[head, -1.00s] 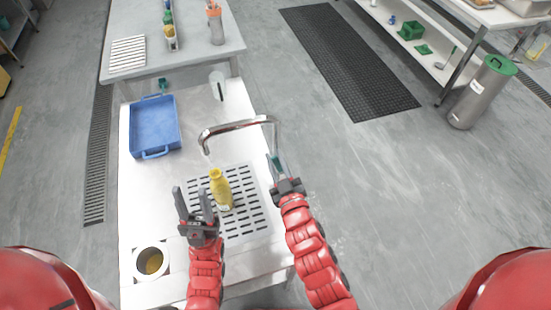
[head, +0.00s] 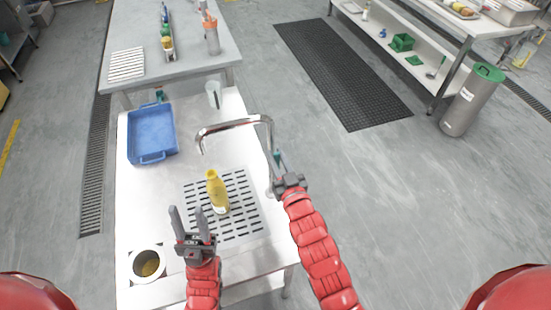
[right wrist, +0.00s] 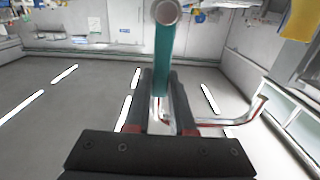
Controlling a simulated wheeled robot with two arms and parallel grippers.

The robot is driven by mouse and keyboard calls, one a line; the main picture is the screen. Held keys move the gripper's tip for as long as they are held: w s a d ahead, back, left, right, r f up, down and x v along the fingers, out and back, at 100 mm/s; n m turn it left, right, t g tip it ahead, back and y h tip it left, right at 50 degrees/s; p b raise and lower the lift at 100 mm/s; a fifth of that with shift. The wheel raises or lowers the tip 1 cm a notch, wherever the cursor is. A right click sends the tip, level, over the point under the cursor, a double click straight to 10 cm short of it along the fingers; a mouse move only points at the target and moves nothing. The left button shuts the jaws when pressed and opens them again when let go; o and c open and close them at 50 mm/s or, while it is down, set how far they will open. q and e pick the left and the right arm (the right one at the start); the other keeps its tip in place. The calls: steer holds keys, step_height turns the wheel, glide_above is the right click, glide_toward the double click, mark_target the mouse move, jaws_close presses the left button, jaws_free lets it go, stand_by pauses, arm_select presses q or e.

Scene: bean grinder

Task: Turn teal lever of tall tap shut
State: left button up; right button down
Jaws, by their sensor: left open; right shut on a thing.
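The tall tap (head: 232,124) is a chrome pipe that rises at the right edge of the white counter and bends left over the slotted drain. Its teal lever (head: 277,156) shows at the tap's right side; it is large in the right wrist view (right wrist: 162,60), running between the fingers. My right gripper (head: 281,170) is shut on the lever. My left gripper (head: 188,219) is open and empty, at the front left of the drain. A yellow bottle (head: 217,193) stands on the drain, under the spout area. The tap's base is partly hidden by my right gripper.
A round opening with brown contents (head: 147,264) is at the front left. The slotted drain (head: 240,215) fills the front middle.

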steer(key=c, duration=1)
jaws_free()
steer(key=shift+c, duration=0.2)
steer(key=shift+o, duration=1.4)
steer(key=shift+w, duration=0.2)
steer(key=shift+s, duration=0.15)
steer(key=v, duration=1.7)
steer(key=shift+p, duration=0.45)
